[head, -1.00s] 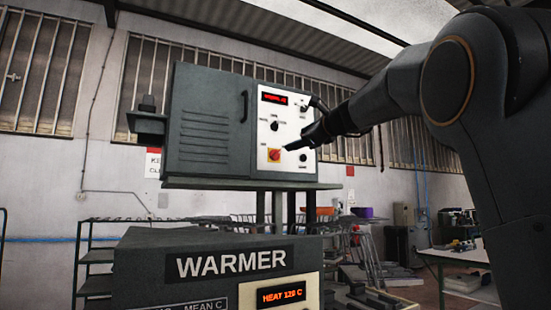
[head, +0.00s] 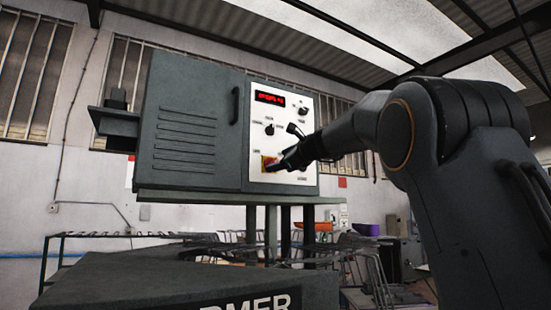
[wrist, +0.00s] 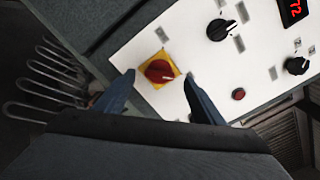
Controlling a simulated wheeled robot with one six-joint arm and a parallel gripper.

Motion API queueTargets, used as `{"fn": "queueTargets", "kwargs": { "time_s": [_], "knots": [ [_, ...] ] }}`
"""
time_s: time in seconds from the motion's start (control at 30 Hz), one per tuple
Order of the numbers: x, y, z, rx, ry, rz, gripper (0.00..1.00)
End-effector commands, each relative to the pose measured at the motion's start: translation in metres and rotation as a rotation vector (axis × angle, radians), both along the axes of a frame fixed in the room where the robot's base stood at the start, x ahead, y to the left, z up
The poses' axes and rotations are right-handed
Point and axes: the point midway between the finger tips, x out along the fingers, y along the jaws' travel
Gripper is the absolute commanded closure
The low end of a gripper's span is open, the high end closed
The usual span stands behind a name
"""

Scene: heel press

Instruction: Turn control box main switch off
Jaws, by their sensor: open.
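The control box (head: 190,125) is a dark grey cabinet with a white panel (head: 296,120) on its right side. The main switch is a red rotary knob on a yellow square plate, low on the panel. It shows clearly in the wrist view (wrist: 159,71), with fingers on either side of it in the picture. In the head view, my gripper (head: 276,164) covers most of the switch. My gripper also shows in the wrist view (wrist: 158,82), open and empty. Whether the fingers touch the knob I cannot tell.
Two black knobs (wrist: 218,29) (wrist: 297,65), a small red button (wrist: 238,94) and a red display (head: 270,98) share the panel. The dark warmer (head: 190,285) stands below the box. Metal racks (wrist: 45,80) show at the left in the wrist view.

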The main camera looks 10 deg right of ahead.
Motion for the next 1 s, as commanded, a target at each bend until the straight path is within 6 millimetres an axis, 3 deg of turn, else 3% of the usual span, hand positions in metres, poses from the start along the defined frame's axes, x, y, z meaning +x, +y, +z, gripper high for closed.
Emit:
{"fn": "queueTargets", "kwargs": {
  "time_s": [0.3,0.6,0.67,0.87,1.0],
  "knots": [
    [0.028,0.009,0.001,0.000,0.001,0.001,0.38],
    [0.029,0.010,0.000,0.000,0.000,0.000,0.38],
    [0.029,0.010,0.000,0.000,0.000,0.000,0.44],
    [0.029,0.010,0.000,-0.001,0.000,0.000,0.78],
    [0.029,0.010,0.000,-0.004,-0.001,0.000,0.79]
  ]
}}
